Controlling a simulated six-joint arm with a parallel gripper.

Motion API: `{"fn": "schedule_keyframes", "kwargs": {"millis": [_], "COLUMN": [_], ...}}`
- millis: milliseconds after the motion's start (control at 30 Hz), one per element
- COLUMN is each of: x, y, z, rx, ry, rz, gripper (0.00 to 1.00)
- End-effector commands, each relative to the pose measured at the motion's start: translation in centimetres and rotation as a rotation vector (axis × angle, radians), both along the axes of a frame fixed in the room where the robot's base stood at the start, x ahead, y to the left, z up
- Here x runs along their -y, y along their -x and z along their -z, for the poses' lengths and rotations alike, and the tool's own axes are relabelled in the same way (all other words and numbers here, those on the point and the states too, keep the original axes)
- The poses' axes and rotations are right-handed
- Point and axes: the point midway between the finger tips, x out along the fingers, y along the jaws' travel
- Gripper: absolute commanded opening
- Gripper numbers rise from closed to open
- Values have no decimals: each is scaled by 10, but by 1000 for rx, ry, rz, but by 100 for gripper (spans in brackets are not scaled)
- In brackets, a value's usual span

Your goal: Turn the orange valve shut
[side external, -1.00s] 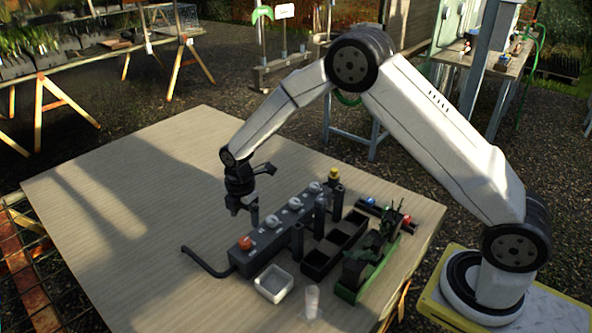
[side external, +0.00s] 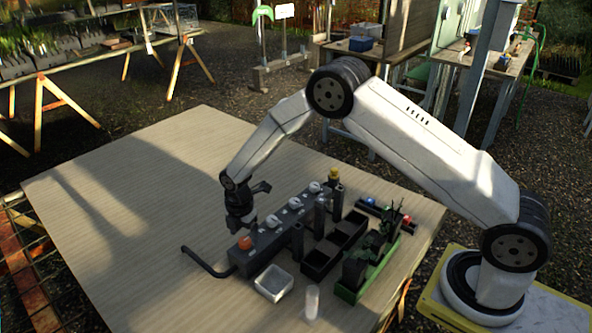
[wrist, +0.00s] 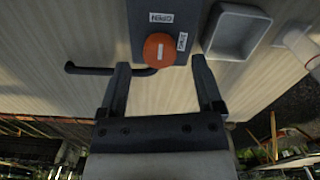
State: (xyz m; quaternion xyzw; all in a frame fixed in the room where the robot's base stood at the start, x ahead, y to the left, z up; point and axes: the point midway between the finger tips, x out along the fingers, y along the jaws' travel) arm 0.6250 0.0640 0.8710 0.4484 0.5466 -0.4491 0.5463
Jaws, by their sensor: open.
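The orange valve (side external: 245,243) is a round knob at the near end of a dark manifold block (side external: 270,240). In the wrist view the orange valve (wrist: 153,58) shows a short white bar lined up toward the OPEN label (wrist: 161,17); a second label, apparently SHUT (wrist: 182,41), lies to its upper right. My gripper (side external: 240,229) is just behind and above the valve in the side view. In the wrist view my gripper (wrist: 160,68) is open, with one finger on each side of the valve; both look apart from it.
A white square tray (side external: 273,283) and a clear cylinder (side external: 312,303) stand near the block. Several white-topped valves line the block beyond the orange one. A black bent pipe (side external: 205,265) leaves its end. Black bins (side external: 322,262) are at right; the table's left is clear.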

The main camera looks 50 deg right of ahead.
Motion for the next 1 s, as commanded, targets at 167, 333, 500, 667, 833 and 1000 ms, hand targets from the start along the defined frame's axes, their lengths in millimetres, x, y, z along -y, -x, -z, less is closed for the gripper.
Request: {"fn": "schedule_keyframes", "kwargs": {"millis": [167, 333, 500, 667, 833, 1000], "x": [0, 0, 0, 0, 0, 0], "y": [0, 0, 0, 0, 0, 0], "z": [17, 23, 24, 24, 24, 24], "rx": [0, 1, 2, 1, 1, 1], "ry": [0, 0, 0, 0, 0, 0], "rz": [0, 0, 0, 0, 0, 1], "gripper": [84, 84, 84, 69, 15, 0]}}
